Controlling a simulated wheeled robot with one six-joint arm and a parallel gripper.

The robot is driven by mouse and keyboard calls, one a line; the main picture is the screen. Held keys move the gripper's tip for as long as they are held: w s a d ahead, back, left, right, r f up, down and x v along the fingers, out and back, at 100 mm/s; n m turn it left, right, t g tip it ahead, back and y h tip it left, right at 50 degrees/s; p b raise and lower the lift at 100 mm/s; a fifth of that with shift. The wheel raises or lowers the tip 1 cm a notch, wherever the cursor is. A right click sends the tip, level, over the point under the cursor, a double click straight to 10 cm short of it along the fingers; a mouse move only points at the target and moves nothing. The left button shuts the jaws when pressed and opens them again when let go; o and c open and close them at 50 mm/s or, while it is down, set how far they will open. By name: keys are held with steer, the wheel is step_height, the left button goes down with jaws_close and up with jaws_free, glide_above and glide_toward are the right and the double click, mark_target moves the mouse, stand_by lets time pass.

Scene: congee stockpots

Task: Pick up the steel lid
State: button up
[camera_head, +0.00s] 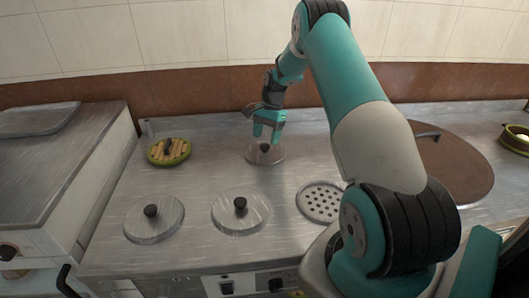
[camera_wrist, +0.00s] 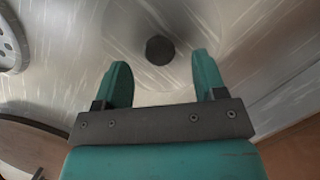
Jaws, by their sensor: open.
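Three round steel lids with black knobs sit on the steel counter in the head view: a back steel lid (camera_head: 264,158), a front middle lid (camera_head: 240,217) and a front left lid (camera_head: 153,224). My gripper (camera_head: 266,138) is just above the back lid, pointing down at its knob. In the wrist view the black knob (camera_wrist: 159,50) of that lid lies ahead of and between my gripper's two teal fingers (camera_wrist: 162,80). The fingers are apart with nothing between them. I cannot tell exactly how high they are above the knob.
A perforated round plate (camera_head: 321,202) lies to the right of the lids. A green-rimmed round item (camera_head: 169,151) with wooden slats sits to the left of the back lid. A large brown round cover (camera_head: 452,165) is at the right. A tiled wall stands behind the counter.

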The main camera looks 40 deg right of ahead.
mark_target(265, 145)
steer(key=x, duration=0.3)
steer(key=shift+f, duration=0.2)
steer(key=shift+c, duration=0.4)
steer(key=c, duration=0.9)
steer(key=shift+c, duration=0.2)
